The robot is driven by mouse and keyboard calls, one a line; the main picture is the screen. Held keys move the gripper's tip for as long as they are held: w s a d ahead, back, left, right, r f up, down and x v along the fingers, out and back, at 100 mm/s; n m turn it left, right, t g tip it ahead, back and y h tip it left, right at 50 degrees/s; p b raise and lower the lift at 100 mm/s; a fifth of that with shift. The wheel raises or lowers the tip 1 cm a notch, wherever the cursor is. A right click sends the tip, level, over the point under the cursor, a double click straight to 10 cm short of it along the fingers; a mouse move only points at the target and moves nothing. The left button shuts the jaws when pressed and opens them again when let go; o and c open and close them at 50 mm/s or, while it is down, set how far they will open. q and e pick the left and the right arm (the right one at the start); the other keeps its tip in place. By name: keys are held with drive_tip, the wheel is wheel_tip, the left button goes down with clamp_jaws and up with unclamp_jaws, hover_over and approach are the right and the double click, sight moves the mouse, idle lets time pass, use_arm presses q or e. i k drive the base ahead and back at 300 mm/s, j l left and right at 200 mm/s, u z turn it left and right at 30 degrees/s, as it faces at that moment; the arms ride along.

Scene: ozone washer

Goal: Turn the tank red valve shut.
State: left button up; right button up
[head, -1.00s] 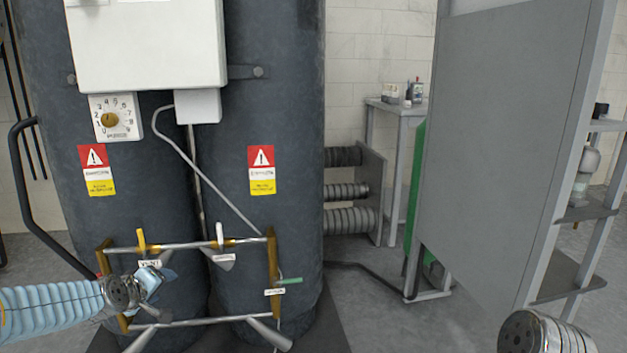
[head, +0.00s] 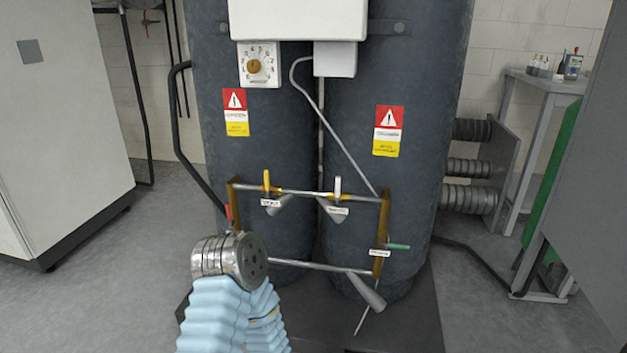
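The red valve handle (head: 229,214) is a small red lever at the left end of the pipe frame on the front of the dark tanks. It stands roughly upright beside the left brass post (head: 234,194), and its lower part is close behind my arm in the picture. A metal joint and pale blue sleeve of one of my arms rise from the bottom edge, in front of the frame's lower left corner. No gripper fingers show; neither gripper is in view.
Yellow (head: 266,181), white (head: 338,187) and green (head: 398,246) handles sit on the same frame. Dark tanks (head: 400,150) stand behind it. A grey cabinet (head: 60,130) is at left, a grey panel (head: 590,190) at right. Floor (head: 110,260) at left is clear.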

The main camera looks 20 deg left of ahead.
sight(231, 222)
drive_tip(key=u, duration=1.3)
